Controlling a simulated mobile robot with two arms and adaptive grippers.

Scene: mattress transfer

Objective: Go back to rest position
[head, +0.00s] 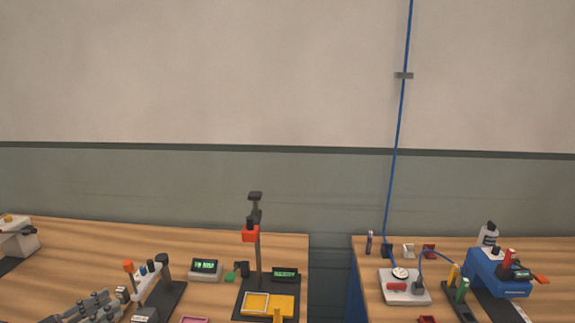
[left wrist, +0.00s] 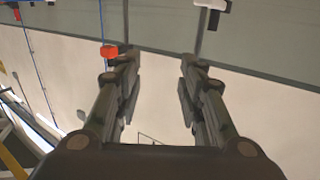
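My left gripper (head: 97,306) shows at the bottom left edge of the head view, in front of or over the left workbench. In the left wrist view my left gripper (left wrist: 160,80) has its two dark fingers spread apart, with nothing between them. The view past the fingers is mostly pale wall. My right gripper is in neither view. No mattress can be made out.
The left workbench (head: 80,240) bears a stand with a red-orange head (head: 251,235), yellow trays (head: 268,304) and small displays (head: 205,267). A gap separates it from the right workbench (head: 365,280), which holds a white device (head: 404,291) and a blue machine (head: 498,275).

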